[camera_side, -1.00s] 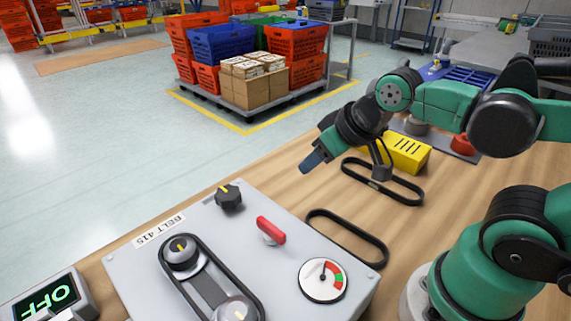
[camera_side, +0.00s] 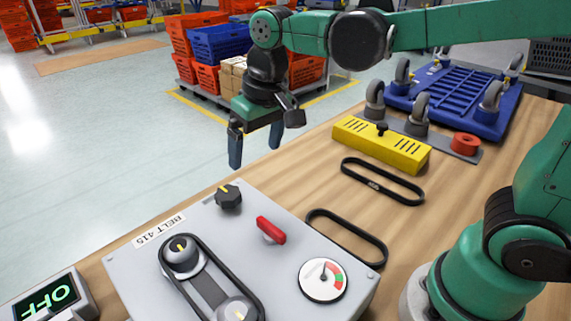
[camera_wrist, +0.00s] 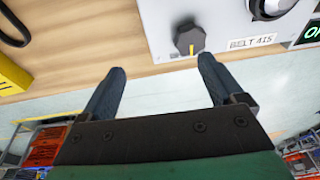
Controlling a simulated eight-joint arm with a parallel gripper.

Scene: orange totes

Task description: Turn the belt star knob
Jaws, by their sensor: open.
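The black star knob (camera_side: 228,196) with a yellow pointer line stands at the back left corner of a grey panel box (camera_side: 215,222) labelled BELT 415. In the wrist view the knob (camera_wrist: 189,38) is at the top, past and between my fingertips, with its line pointing down in the picture. My gripper (camera_side: 254,158) is open and empty, fingers pointing down, above and behind the knob in the side view. In the wrist view my gripper (camera_wrist: 161,65) has both fingers spread apart, not touching the knob. A belt (camera_side: 188,270) runs round two pulleys on the panel.
The panel also carries a red lever (camera_side: 270,230) and a round gauge (camera_side: 323,280). Loose belts (camera_side: 383,181) and a yellow block (camera_side: 380,144) lie on the wooden table. A display reading OFF (camera_side: 50,300) is at left. A blue wheeled dolly (camera_side: 455,95) lies wheels-up at the back.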

